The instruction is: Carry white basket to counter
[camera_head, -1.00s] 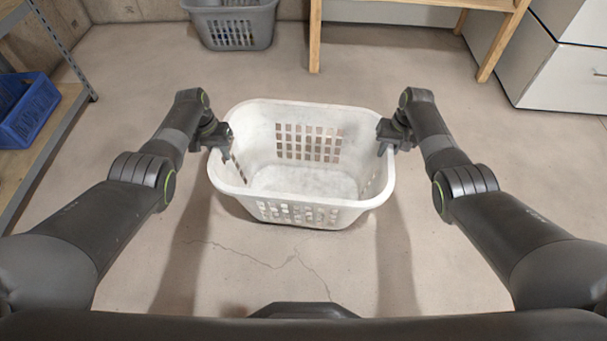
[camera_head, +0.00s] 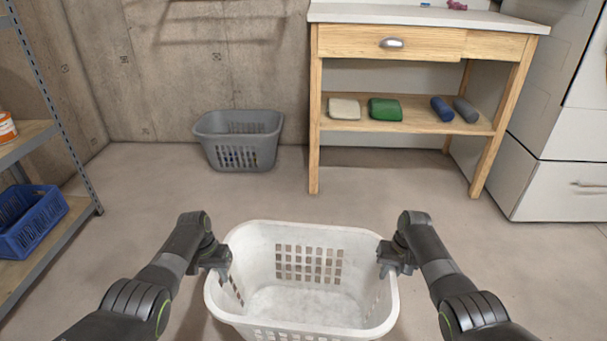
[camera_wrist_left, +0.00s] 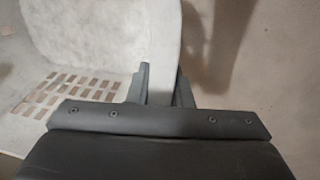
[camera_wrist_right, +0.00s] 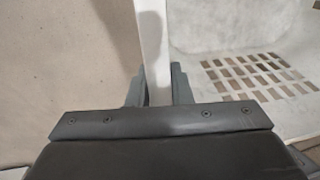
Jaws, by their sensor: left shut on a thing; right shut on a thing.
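The white basket (camera_head: 300,308) is at the bottom middle of the head view, upright and empty, with slotted walls. My left gripper (camera_head: 226,268) is shut on its left rim, and my right gripper (camera_head: 384,264) is shut on its right rim. The left wrist view shows the rim between the left fingers (camera_wrist_left: 160,88). The right wrist view shows the opposite rim between the right fingers (camera_wrist_right: 159,88). The counter (camera_head: 430,15) is a wooden bench with a pale top, a drawer and a lower shelf, at the back right. The basket's underside is out of view.
A grey basket (camera_head: 238,150) stands on the floor by the back wall. A metal shelf with a blue crate (camera_head: 30,225) is at the left. White cabinets (camera_head: 570,190) are at the right. Bare floor lies between the white basket and the counter. Cloths and rolls lie on the counter's lower shelf.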

